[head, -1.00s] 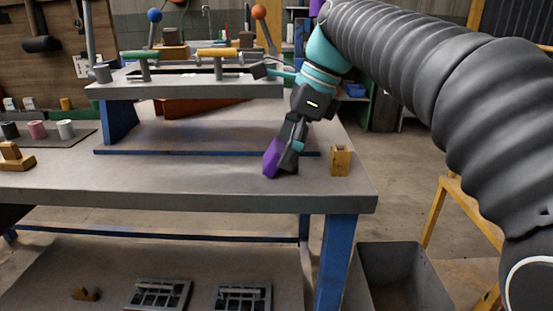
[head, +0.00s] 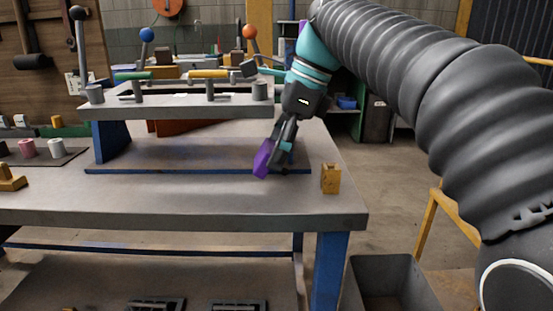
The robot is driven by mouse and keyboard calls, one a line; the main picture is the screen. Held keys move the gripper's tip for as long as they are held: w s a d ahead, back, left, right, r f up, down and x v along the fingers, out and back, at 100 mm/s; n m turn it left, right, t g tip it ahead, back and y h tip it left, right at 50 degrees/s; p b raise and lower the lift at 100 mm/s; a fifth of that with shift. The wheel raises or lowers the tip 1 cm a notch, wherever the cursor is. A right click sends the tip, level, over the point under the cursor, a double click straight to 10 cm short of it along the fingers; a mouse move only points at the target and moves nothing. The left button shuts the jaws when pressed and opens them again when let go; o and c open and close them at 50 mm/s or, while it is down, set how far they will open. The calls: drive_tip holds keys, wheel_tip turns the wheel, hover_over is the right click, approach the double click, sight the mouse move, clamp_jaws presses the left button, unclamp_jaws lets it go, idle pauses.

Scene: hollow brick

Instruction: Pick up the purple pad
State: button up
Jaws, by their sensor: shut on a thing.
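The purple pad (head: 263,159) is a small purple block at the right part of the workbench, in front of the raised shelf. My gripper (head: 272,160) reaches down from the upper right and is shut on the purple pad. The pad is tilted and partly hidden by the dark fingers. It appears slightly above the bench top, but I cannot tell the exact gap.
A yellow-brown hollow block (head: 330,178) stands near the bench's right edge, right of my gripper. The raised shelf (head: 190,111) with levers and handles is behind. A grey bin (head: 390,283) is on the floor at right. The bench's (head: 180,200) front middle is clear.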

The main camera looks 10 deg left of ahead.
drive_tip(key=s+d+r, duration=0.7)
drive_tip(key=s+d, duration=0.1)
drive_tip(key=shift+d+r, duration=0.25)
drive_tip(key=shift+d, duration=0.05)
drive_tip(key=o, duration=0.5)
drive_tip(key=shift+c, duration=1.4)
drive_tip(key=shift+f, duration=0.1)
